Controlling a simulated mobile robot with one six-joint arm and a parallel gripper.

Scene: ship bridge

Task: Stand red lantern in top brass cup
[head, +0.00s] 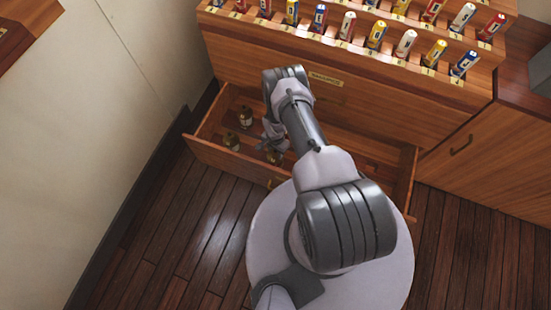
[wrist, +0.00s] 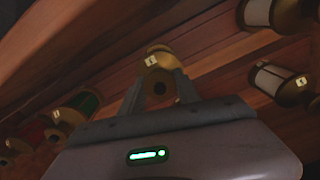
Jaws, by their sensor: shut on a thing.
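My gripper (wrist: 160,82) is low over the open drawer in the head view (head: 273,138). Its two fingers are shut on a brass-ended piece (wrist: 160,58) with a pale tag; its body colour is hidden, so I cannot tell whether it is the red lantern. A red lantern-like piece (wrist: 30,133) shows at the left of the wrist view, apart from the fingers. I cannot pick out the top brass cup for certain in either view.
The wooden drawer (head: 225,160) holds small brass-and-dark pieces (head: 231,141) left of my gripper. The wrist view shows a green lantern (wrist: 86,101) and white ones (wrist: 272,78) nearby. The left wall is close.

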